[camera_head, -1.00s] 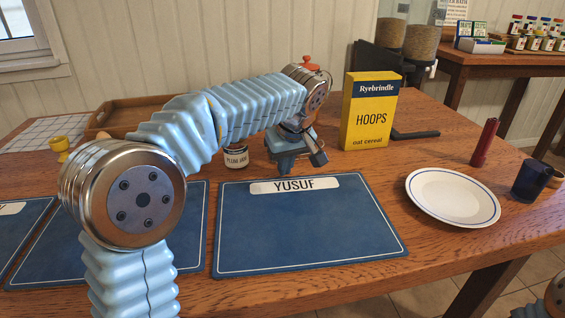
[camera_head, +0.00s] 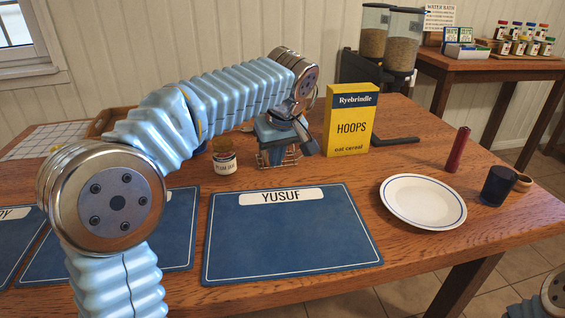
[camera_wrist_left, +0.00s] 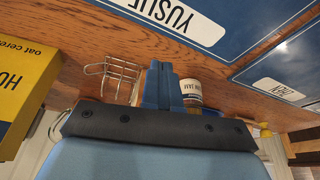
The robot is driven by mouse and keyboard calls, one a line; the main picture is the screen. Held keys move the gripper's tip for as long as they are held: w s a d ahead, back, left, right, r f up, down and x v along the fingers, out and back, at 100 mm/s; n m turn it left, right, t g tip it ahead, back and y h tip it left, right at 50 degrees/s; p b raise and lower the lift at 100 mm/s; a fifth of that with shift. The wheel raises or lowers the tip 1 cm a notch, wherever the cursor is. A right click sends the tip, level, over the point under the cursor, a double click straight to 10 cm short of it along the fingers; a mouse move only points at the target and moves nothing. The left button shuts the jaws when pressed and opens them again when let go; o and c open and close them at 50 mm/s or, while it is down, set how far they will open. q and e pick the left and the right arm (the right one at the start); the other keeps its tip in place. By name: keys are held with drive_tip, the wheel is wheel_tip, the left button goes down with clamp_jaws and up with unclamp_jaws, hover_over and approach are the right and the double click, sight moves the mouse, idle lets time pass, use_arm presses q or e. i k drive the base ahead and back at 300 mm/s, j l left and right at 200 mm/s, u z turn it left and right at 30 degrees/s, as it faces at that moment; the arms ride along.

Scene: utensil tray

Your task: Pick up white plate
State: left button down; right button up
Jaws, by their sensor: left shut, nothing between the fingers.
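The white plate (camera_head: 423,202) with a thin blue rim line lies flat on the right part of the wooden table, empty, to the right of the YUSUF mat. It is not in the left wrist view. My left gripper (camera_head: 275,143) is shut and empty at the back of the table, left of the cereal box and well left of the plate. In the left wrist view its blue fingers (camera_wrist_left: 161,84) are together, between a wire rack and a jar. My right gripper is out of view; only a bit of my right arm shows at the lower right.
The yellow cereal box (camera_head: 352,120) stands behind the mat (camera_head: 290,240). The wire rack (camera_head: 290,161) and jam jar (camera_head: 224,158) are close to my left gripper. A red cylinder (camera_head: 458,150) and dark blue cup (camera_head: 497,186) stand beside the plate. Bare table lies between mat and plate.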

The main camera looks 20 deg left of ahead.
sight(418, 200)
drive_tip(key=k+l, duration=0.7)
drive_tip(key=k, duration=0.2)
